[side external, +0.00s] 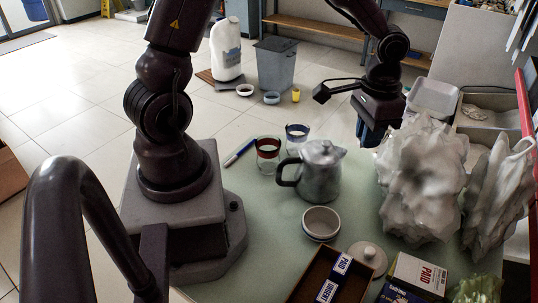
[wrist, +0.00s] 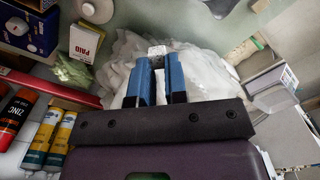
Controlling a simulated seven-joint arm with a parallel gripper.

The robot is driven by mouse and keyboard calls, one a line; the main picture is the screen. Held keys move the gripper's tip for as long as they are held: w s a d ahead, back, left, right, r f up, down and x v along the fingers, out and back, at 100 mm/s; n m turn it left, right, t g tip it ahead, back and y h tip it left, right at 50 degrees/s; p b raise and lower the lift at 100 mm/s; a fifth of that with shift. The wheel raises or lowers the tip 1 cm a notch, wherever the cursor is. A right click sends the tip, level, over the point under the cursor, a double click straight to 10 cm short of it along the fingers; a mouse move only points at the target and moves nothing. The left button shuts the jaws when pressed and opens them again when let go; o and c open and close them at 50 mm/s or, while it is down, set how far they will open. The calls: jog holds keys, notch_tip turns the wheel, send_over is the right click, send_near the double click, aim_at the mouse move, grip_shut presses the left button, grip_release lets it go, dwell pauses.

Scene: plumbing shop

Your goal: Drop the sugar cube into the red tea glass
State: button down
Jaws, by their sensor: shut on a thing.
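The red tea glass (side external: 268,149) is a clear glass with a red band, standing upright on the green table near my base, left of the metal teapot. A similar glass with a blue band (side external: 297,136) stands just behind it to the right. My gripper (side external: 371,137) has blue fingers pointing down, to the right of the teapot and behind the white bags, well away from both glasses. In the wrist view my gripper (wrist: 159,62) is shut on the small whitish sugar cube (wrist: 157,50), which shows at the fingertips. The red glass does not show in the wrist view.
The metal teapot (side external: 321,175) stands between my gripper and the red glass. A white bowl (side external: 320,224), a lid (side external: 368,258), a brown tray (side external: 310,276) and a PAID box (side external: 418,273) lie nearer the front. Crumpled white bags (side external: 425,185) rise on the right.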

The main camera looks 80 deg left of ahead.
jog(key=s+a+n, duration=0.1)
jog(key=a, duration=0.2)
jog(key=s+a+n, duration=0.1)
jog(key=s+a, duration=0.1)
jog(key=a, duration=0.2)
jog(key=s+a, duration=0.2)
jog(key=a, duration=0.1)
jog(key=shift+a+f+n, duration=0.25)
jog(key=shift+f+n, duration=0.15)
jog(key=s+a+f, duration=0.2)
jog(key=s+a, duration=0.2)
jog(key=s, duration=0.2)
jog(key=m, duration=0.2)
send_over(268, 156)
jog(key=w+a, duration=0.1)
jog(key=f, duration=0.1)
notch_tip(268, 156, down, 6)
jog(key=shift+w+m, duration=0.35)
jog(key=shift+m, duration=0.05)
jog(key=shift+f, duration=0.1)
